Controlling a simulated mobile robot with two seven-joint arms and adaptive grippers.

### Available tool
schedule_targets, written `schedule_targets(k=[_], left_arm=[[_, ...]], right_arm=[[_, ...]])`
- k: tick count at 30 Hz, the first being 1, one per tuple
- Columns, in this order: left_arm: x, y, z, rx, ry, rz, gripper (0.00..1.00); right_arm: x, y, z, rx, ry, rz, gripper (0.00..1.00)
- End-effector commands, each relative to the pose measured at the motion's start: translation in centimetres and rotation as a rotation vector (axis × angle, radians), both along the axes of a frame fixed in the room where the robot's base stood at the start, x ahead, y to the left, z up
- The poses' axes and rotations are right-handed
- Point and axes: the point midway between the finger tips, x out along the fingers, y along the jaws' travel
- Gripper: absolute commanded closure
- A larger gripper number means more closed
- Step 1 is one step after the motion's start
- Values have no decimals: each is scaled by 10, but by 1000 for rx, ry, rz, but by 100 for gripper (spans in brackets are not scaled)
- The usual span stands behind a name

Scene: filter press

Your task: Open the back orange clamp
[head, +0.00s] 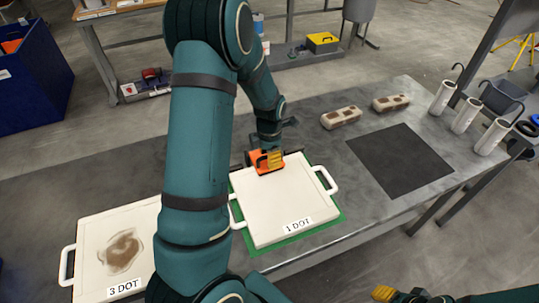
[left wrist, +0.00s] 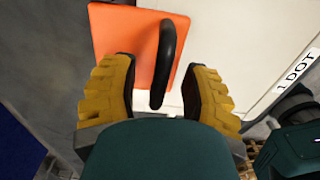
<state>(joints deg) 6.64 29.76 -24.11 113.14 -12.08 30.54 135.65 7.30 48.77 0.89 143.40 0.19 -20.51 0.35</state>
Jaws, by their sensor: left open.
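The back orange clamp (head: 257,167) sits at the far edge of the white plate marked 1 DOT (head: 275,205). In the left wrist view the clamp is an orange plate (left wrist: 118,30) with a black handle (left wrist: 168,55). My left gripper (head: 272,160) is over the clamp in the head view. In the left wrist view its yellow fingers (left wrist: 160,88) are open, one on each side of the black handle, with gaps showing. My right gripper (head: 384,294) shows only partly at the bottom edge, away from the plate; its opening cannot be made out.
A white plate marked 3 DOT (head: 90,235) with a brown stain lies at the left. A dark mat (head: 400,160), two brown-spotted blocks (head: 341,118) and several white rolls (head: 466,116) are on the table's right. My left arm hides part of the table.

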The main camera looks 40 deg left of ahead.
Motion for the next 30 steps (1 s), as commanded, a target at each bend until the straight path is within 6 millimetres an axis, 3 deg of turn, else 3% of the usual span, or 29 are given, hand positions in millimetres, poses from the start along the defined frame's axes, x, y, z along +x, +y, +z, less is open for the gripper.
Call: schedule_targets(k=[2,8,30], left_arm=[[0,0,0,0,0,0,55],[0,0,0,0,0,0,99],[5,11,14,1,0,0,100]], right_arm=[[0,0,0,0,0,0,53],[0,0,0,0,0,0,53],[0,0,11,0,-1,0,53]])
